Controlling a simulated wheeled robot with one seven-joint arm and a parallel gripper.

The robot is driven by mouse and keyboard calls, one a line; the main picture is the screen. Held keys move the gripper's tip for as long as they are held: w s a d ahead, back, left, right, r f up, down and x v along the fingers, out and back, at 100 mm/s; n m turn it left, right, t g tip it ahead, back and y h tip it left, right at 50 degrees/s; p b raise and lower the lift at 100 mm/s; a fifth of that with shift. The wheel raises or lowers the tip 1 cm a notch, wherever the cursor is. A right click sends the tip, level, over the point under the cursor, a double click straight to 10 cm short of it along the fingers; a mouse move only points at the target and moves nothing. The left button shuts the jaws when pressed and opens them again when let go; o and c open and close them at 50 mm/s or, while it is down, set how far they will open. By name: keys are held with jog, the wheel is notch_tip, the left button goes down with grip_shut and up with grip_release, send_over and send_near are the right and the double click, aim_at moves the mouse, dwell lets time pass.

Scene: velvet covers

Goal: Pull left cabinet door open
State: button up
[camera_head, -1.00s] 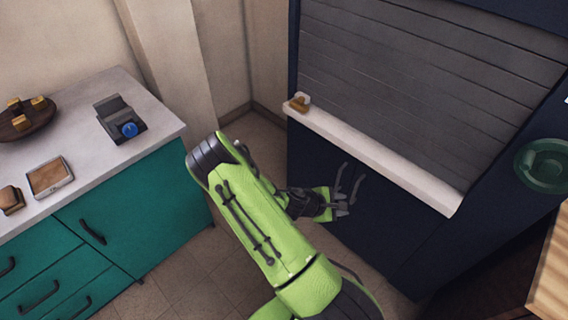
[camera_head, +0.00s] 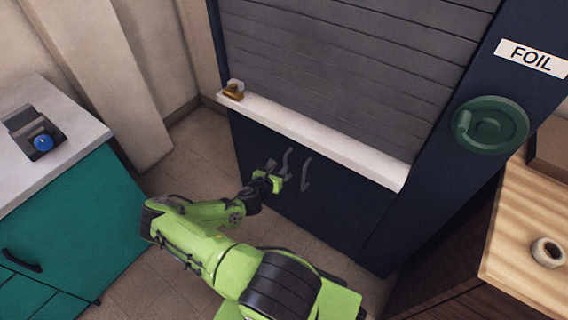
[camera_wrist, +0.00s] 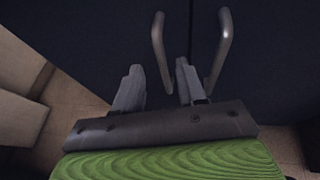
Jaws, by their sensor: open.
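The dark blue cabinet's lower left door (camera_head: 258,150) appears closed. Its grey bar handle (camera_head: 286,162) stands beside the right door's handle (camera_head: 305,174). In the wrist view the left handle (camera_wrist: 160,45) and the right handle (camera_wrist: 222,50) run side by side. My gripper (camera_head: 279,178) is open, close to the left handle. In the wrist view my gripper's fingers (camera_wrist: 158,72) point at the doors, and the left handle's lower end lies between them in the picture. I see no clear contact, and the depth between fingers and handle is hard to tell.
A white ledge (camera_head: 310,138) juts out above the doors, with a small brass item (camera_head: 233,90) at its left end. A teal cabinet (camera_head: 90,220) stands left, and a wooden table (camera_head: 510,230) stands right. Tiled floor (camera_head: 185,165) is open between the teal and blue cabinets.

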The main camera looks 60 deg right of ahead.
aim_at(285, 162)
jog(key=b+x, duration=0.1)
jog(key=x, duration=0.6)
jog(key=shift+b, duration=0.35)
jog(key=shift+c, duration=0.4)
grip_shut()
